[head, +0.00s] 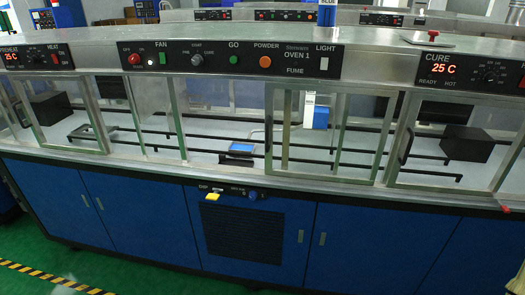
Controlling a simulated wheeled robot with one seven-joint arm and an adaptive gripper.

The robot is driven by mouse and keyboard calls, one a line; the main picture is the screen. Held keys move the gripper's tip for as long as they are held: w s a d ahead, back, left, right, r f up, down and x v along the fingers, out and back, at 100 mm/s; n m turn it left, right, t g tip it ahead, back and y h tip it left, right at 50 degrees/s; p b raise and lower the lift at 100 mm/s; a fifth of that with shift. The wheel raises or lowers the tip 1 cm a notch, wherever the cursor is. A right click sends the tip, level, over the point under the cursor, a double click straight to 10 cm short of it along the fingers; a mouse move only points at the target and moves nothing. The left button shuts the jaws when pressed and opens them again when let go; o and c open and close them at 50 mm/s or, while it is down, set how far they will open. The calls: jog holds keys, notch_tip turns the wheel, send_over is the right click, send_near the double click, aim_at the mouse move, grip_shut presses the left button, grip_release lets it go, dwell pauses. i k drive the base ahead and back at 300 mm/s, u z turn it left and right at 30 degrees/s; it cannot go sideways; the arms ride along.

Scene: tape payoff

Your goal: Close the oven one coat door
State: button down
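The long oven labelled OVEN 1 (297,56) runs across the head view, with a dark control panel above its middle section. I take this middle section, between the PREHEAT and CURE panels, to be the coat section; no coat label is readable. A glass door with a metal frame (330,181) stands at the right of this section. To its left is a gap that looks open, with a blue block (241,148) inside on dark rails. Whether the glass left of the gap is another door is unclear. My gripper is not in view.
Blue cabinets (140,215) with a dark vent (243,232) stand below the oven. The CURE section's framed door (455,187) is at the right, with a black box (467,144) behind it. Green floor with a yellow-black stripe (45,277) is clear at lower left.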

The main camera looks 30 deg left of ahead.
aim_at(270, 86)
jog(key=k, duration=0.6)
jog(key=u, duration=1.2)
jog(key=i, duration=0.55)
